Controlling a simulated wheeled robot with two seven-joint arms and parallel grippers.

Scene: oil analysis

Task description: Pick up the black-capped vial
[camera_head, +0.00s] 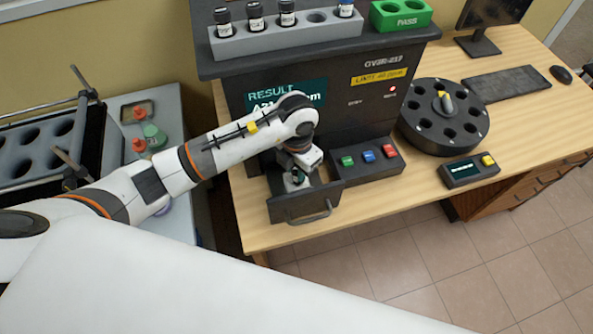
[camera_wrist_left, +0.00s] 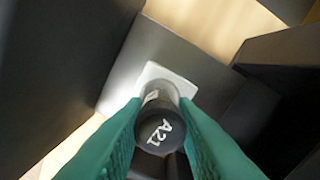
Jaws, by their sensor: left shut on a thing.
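The black-capped vial (camera_wrist_left: 158,132) stands between the green fingers of my left gripper (camera_wrist_left: 160,112) in the left wrist view. Its cap is marked A21 and its clear body shows above the cap in the picture, over a pale square holder (camera_wrist_left: 178,74). My left gripper (camera_head: 297,181) is shut on this vial, inside the open drawer (camera_head: 285,208) of the dark analyser (camera_head: 345,115). In the head view the gripper mostly hides the vial. I cannot tell whether the vial still touches the holder. My right gripper is not in view.
A grey rack (camera_head: 262,44) on the analyser holds several vials, one blue-capped. Beside it is a green PASS block (camera_head: 400,14). Coloured buttons (camera_head: 367,156) sit right of the drawer. A round black carousel (camera_head: 443,115) and small control box (camera_head: 469,171) stand further right.

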